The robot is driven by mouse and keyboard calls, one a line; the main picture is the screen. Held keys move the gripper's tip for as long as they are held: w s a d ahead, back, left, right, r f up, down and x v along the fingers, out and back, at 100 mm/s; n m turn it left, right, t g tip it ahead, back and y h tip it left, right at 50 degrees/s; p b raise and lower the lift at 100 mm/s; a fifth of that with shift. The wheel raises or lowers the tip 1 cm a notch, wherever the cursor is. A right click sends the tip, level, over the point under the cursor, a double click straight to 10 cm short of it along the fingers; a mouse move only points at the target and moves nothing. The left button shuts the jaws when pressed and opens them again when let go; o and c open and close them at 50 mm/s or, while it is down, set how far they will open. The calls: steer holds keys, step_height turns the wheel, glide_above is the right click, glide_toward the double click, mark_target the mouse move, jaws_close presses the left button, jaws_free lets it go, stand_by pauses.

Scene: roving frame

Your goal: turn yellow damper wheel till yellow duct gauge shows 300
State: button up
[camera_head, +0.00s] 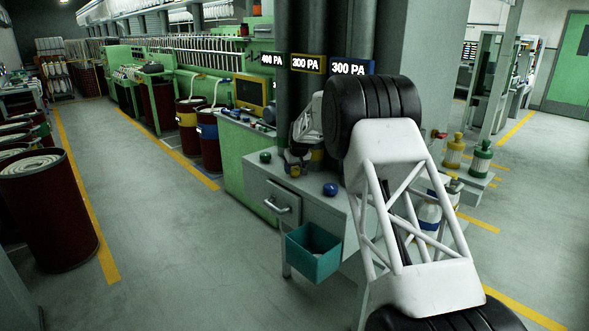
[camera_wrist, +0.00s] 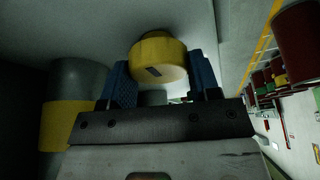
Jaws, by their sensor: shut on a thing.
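The yellow damper wheel (camera_head: 295,172) sits on the grey cabinet top, at the foot of the ducts. In the wrist view the yellow wheel (camera_wrist: 158,55) lies between my two blue finger pads, with a dark mark on its face. My gripper (camera_wrist: 161,74) is shut on it. In the head view my gripper (camera_head: 297,160) is small and partly hidden by my arm. The yellow duct gauge (camera_head: 308,64), framed in yellow, reads 300 PA.
A green wheel (camera_head: 265,157) and a blue wheel (camera_head: 330,189) flank the yellow one. A teal bin (camera_head: 313,262) hangs on the cabinet (camera_head: 256,182) front.

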steer(key=shift+r+n, duration=0.1)
steer(key=shift+n, duration=0.5)
steer(key=o, duration=0.9)
steer(key=shift+v, duration=3.85)
steer(key=shift+w+d, duration=0.1)
steer(key=shift+d, duration=0.05)
